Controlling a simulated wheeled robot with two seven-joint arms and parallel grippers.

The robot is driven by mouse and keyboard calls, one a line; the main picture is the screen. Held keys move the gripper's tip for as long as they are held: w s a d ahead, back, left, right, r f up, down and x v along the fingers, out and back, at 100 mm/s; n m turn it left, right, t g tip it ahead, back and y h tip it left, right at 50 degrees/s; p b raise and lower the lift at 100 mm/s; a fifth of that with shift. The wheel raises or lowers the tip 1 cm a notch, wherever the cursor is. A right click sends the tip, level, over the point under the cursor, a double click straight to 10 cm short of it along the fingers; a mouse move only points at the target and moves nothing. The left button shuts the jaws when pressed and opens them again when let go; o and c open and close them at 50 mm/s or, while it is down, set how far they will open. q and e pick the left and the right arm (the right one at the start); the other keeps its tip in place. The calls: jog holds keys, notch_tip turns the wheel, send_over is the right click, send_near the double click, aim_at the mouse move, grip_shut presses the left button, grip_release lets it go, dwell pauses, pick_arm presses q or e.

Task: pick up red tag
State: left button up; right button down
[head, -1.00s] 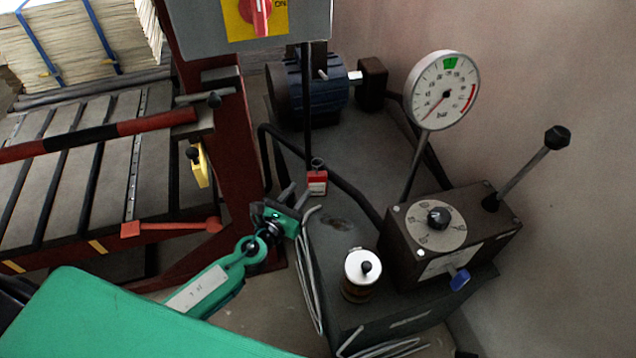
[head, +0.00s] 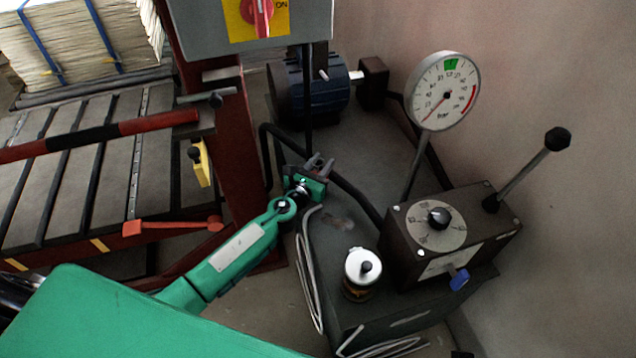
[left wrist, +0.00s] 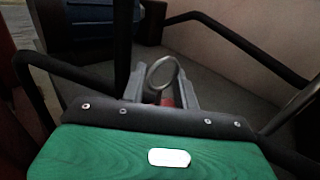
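The red tag is hidden behind my left gripper in the head view. In the left wrist view a small part of the red tag (left wrist: 167,102) shows low between the fingers, with its grey metal ring (left wrist: 163,74) standing above it. My left gripper (head: 320,165) is at the tag's place on the dark machine top. In the left wrist view the fingers of my left gripper (left wrist: 161,88) are apart, one on each side of the tag. I cannot tell whether they touch it. My right gripper is not in view.
A black bent pipe (head: 352,194) runs close by my left gripper. A motor (head: 308,92) is behind it, and a control box (head: 450,235) with a pressure gauge (head: 441,92) is at the right. A small canister (head: 361,272) stands in front. A grey switch box (head: 205,32) hangs above.

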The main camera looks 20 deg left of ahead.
pick_arm(q)
jog(key=shift+w, duration=0.1)
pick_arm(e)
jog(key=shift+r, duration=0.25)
pick_arm(q)
grip_shut()
jog(key=shift+r, duration=0.1)
